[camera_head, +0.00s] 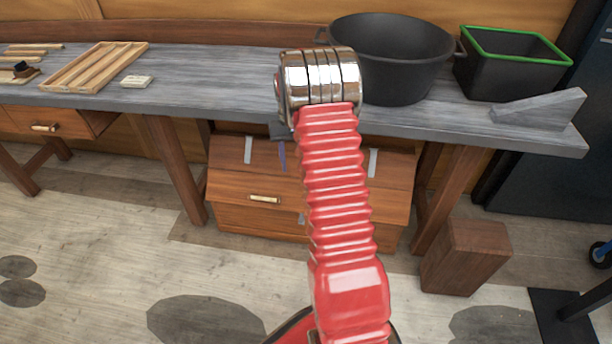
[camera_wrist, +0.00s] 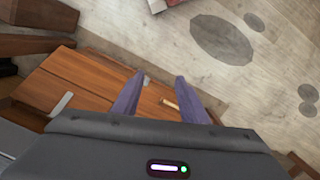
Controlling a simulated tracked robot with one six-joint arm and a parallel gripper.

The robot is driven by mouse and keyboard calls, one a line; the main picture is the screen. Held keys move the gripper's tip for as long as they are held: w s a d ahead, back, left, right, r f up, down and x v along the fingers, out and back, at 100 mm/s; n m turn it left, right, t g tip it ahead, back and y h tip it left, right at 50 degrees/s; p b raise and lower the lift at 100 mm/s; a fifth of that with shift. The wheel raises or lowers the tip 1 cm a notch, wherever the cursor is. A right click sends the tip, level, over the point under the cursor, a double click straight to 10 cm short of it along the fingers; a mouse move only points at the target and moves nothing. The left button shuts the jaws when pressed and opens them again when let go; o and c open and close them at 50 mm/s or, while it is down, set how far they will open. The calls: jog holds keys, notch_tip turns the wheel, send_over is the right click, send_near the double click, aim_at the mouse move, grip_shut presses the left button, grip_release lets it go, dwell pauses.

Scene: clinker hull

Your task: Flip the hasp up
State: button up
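A wooden chest (camera_head: 230,178) with a sloped lid stands under the workbench. A small grey metal piece, apparently the hasp (camera_head: 302,218), shows low on its front, partly hidden by my red arm. It seems to show in the wrist view (camera_wrist: 146,80), close beside the left fingertip; I cannot tell whether they touch. A pale brass handle (camera_head: 265,199) is on the chest, also seen in the wrist view (camera_wrist: 168,103) near the right finger. My gripper (camera_wrist: 159,76) is open and empty over the chest. In the head view only one bluish finger shows beside my arm.
Grey hinge straps (camera_head: 248,150) lie on the lid. The bench (camera_head: 205,75) overhangs the chest and carries a black pot (camera_head: 400,60), a green-rimmed bin (camera_head: 510,75) and a wooden rack (camera_head: 95,68). A wooden block (camera_head: 465,257) stands right. Floor in front is clear.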

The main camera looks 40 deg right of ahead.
jog(key=s+a+r+n+t, duration=0.1)
jog(key=s+a+r, duration=0.2)
jog(key=a+r, duration=0.35)
jog(key=s+a+r+n+t+h, duration=0.1)
jog(key=s+a+r, duration=0.1)
jog(key=a+r, duration=0.4)
jog(key=s+a+r+n+t, duration=0.1)
jog(key=s+a+r, duration=0.2)
jog(key=a+r, duration=0.35)
jog(key=s+a+r+n+t, duration=0.1)
jog(key=s+a+r+t, duration=0.1)
jog(key=s+a, duration=0.3)
jog(key=s+a+r+n+t, duration=0.1)
jog(key=s+a, duration=0.5)
jog(key=s, duration=0.7)
notch_tip(320, 180, up, 2)
jog(key=shift+s+a+r+n+t, duration=0.25)
jog(key=shift+n+t, duration=0.15)
jog(key=shift+t, duration=0.1)
jog(key=shift+c, duration=0.4)
